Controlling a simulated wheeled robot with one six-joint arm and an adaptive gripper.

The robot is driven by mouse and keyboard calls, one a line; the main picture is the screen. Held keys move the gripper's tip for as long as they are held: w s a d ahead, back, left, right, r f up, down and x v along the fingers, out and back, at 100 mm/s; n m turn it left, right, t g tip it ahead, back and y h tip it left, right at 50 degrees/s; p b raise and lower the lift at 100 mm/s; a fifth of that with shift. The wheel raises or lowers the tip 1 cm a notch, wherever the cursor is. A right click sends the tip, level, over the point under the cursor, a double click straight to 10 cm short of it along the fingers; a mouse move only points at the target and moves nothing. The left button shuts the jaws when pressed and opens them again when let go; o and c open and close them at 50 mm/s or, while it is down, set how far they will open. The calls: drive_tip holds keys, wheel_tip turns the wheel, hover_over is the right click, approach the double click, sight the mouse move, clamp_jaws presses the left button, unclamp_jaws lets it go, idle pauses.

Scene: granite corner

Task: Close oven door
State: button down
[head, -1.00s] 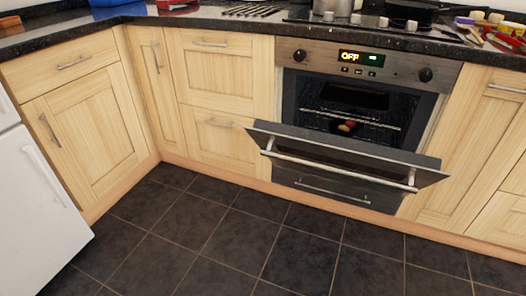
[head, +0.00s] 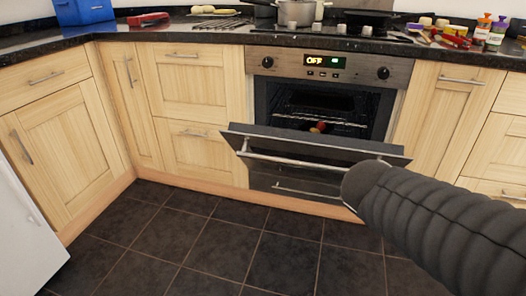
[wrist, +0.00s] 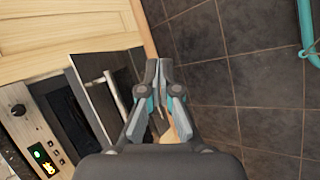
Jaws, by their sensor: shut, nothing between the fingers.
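The oven (head: 329,92) is built into the wooden units, and its display reads OFF. Its door (head: 310,143) is hinged down and partly open, tilted out toward me. A silver bar handle (head: 290,160) runs along the door's upper edge. Food lies on a rack inside the oven. In the wrist view the door (wrist: 101,80) and its handle (wrist: 117,96) are left of my gripper (wrist: 158,62). My gripper's fingers are together and empty, apart from the handle in that picture. In the head view my dark ribbed arm covers the lower right, and the gripper is hidden.
A dark granite worktop (head: 215,34) holds a pot (head: 296,12), a blue box (head: 84,11) and several jars at the right. Wooden cupboards flank the oven. A white appliance (head: 27,215) stands at the left. The dark tiled floor (head: 200,245) is clear.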

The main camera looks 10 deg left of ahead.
drive_tip(key=w+a+f+n+t+b, duration=0.1)
drive_tip(key=w+a+n+t, duration=0.2)
drive_tip(key=w+a+n, duration=0.4)
drive_tip(key=w+a+n+t+b, duration=0.25)
drive_tip(key=w+a+n, duration=0.3)
drive_tip(key=a, duration=0.35)
drive_tip(key=a+f+n+t+y, duration=0.3)
drive_tip(key=a+n+t+y, duration=0.2)
drive_tip(key=a+n, duration=0.95)
drive_tip(key=m, duration=0.4)
approach(268, 140)
drive_tip(key=w+f, duration=0.3)
drive_tip(key=shift+d+f+b, duration=0.1)
drive_tip(key=shift+f+b, duration=0.05)
drive_tip(key=shift+b, duration=0.15)
drive_tip(key=shift+w+r, duration=1.3)
drive_tip(key=shift+w, duration=0.2)
